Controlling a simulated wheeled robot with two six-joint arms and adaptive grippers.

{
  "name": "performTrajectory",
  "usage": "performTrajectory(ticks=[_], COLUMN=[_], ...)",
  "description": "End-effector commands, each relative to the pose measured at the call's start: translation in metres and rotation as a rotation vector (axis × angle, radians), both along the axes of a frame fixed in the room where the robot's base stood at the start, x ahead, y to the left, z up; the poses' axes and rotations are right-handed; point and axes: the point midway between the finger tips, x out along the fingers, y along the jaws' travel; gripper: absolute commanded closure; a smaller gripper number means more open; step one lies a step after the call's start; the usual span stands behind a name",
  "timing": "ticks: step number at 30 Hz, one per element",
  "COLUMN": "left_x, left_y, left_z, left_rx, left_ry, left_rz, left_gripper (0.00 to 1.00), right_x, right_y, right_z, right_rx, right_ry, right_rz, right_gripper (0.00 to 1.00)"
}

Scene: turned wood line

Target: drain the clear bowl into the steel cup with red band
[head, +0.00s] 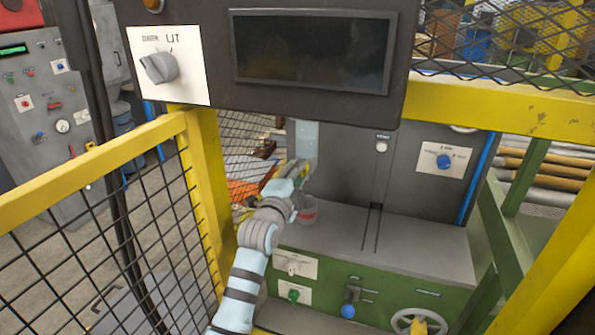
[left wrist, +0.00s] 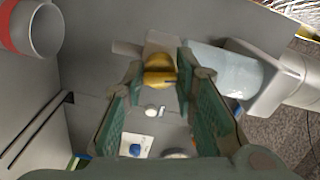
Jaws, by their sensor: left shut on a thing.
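The clear bowl (head: 307,138) is a pale, see-through cylinder, upright in the head view; its top is hidden by the dark panel. It also shows in the left wrist view (left wrist: 226,72), right of my fingers. My left gripper (head: 294,172) is at the bowl's lower end. In the left wrist view my left gripper (left wrist: 158,84) is shut on a small brass-coloured piece (left wrist: 159,66) beside the bowl. The steel cup with red band (head: 308,211) is below the bowl, partly hidden by my gripper. The cup (left wrist: 42,30) also shows at the upper left of the wrist view, apart from my fingers.
A dark screen panel (head: 310,50) with a knob hangs in front. Yellow mesh guards (head: 95,165) stand at the left and upper right. A grey machine top (head: 420,250) with a slot is clear right of the cup. A green frame (head: 510,200) stands at right.

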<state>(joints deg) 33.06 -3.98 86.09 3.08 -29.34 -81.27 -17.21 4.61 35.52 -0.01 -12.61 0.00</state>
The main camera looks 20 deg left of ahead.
Motion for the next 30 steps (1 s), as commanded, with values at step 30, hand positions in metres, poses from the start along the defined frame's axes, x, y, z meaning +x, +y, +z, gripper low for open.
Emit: performTrajectory(ticks=[30], left_x=[-0.0001], left_y=[-0.0004], left_z=[0.0002], left_rx=[0.904], left_ry=[-0.056], left_rz=[-0.002], left_gripper=[1.00], right_x=[0.0002], right_y=[0.0006], right_z=[0.0101], right_rx=[0.001], right_ry=[0.000], right_rz=[0.000], right_gripper=[1.00])
